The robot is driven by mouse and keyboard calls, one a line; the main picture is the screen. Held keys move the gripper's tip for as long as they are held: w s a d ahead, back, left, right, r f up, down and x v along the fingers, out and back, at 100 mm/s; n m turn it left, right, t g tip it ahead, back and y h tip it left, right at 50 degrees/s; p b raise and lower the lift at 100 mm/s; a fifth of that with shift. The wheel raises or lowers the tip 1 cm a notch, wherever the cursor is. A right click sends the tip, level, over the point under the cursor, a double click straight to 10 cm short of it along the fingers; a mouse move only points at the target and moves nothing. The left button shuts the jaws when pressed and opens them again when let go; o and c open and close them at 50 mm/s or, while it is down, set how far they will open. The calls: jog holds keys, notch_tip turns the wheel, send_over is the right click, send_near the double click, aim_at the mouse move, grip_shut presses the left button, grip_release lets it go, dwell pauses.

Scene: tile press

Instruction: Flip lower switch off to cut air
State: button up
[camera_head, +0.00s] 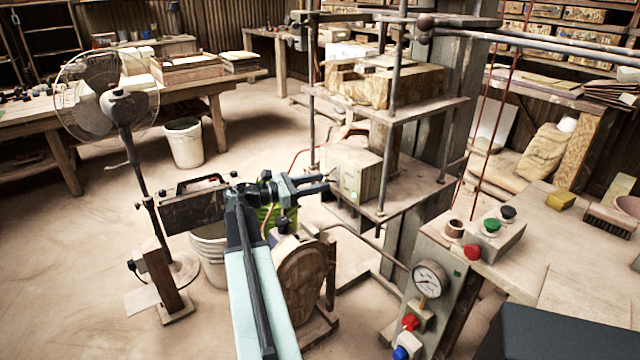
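The control panel (441,317) stands at the lower right with a round white pressure gauge (428,281). Below the gauge are a red knob (410,322) and, lower, a blue knob (401,353) close to the bottom edge of the picture. Which of these is the lower switch, and its on or off state, I cannot tell. My gripper (326,184) is up and left of the panel, in front of the press, well apart from the knobs. Its two dark fingers point right and are spread, with nothing visible between them.
The press (420,110), with rods, shelves and blocks, stands behind my gripper. A box with black, green and red buttons (490,237) sits on the right bench (560,240). A brown rounded machine (303,278) stands beside my arm. A fan (123,105) is at left.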

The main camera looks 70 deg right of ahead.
jog(key=shift+s+d, duration=0.25)
jog(key=shift+c, duration=0.4)
grip_shut()
jog(key=f+m+g+h+b, duration=0.1)
jog(key=g+b, duration=0.2)
jog(key=b, duration=0.4)
jog(key=f+m+g+h+b, duration=0.1)
jog(key=f+m+g+b, duration=0.1)
jog(key=b, duration=0.6)
jog(key=f+m+g+h+b, duration=0.1)
jog(key=f+g+h+b, duration=0.1)
jog(key=g+b, duration=0.2)
jog(key=shift+s+d+m+b, duration=0.2)
jog(key=shift+d+m+b, duration=0.15)
jog(key=shift+b, duration=1.3)
